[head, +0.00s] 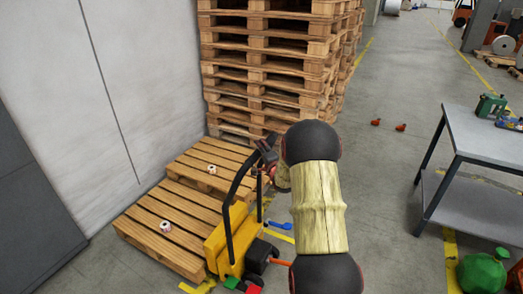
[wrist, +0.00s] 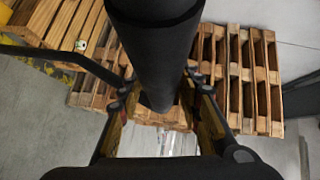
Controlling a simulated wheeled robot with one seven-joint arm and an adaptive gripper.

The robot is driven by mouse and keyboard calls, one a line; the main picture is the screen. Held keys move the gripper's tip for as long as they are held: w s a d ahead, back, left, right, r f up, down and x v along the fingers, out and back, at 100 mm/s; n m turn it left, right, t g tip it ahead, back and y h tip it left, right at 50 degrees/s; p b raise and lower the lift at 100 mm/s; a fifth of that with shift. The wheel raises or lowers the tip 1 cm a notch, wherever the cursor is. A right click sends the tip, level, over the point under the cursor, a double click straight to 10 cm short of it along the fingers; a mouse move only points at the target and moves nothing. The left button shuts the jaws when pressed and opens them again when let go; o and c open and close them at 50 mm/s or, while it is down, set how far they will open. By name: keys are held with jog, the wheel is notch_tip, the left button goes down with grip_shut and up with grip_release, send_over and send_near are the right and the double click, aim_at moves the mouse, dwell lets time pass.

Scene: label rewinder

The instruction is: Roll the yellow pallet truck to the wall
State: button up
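The yellow pallet truck (head: 232,248) stands low in the head view, beside a wooden pallet and close to the light wall (head: 110,85). Its black looped handle (head: 230,195) rises toward my gripper (head: 268,155). In the wrist view a thin black handle tube (wrist: 55,55) runs in from the left toward the left fingertip. A thick black bar (wrist: 158,45) reaches down between the two fingers of my gripper (wrist: 160,95). The fingers are spread, with small gaps seeming to show beside the bar.
Wooden pallets (head: 180,205) with small white rolls lie left of the truck. A tall pallet stack (head: 275,70) stands behind. A grey table (head: 485,140) and a green sack (head: 482,272) are at right. Small red items (head: 400,127) lie on the otherwise open floor.

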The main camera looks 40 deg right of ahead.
grip_shut()
dwell(0.6)
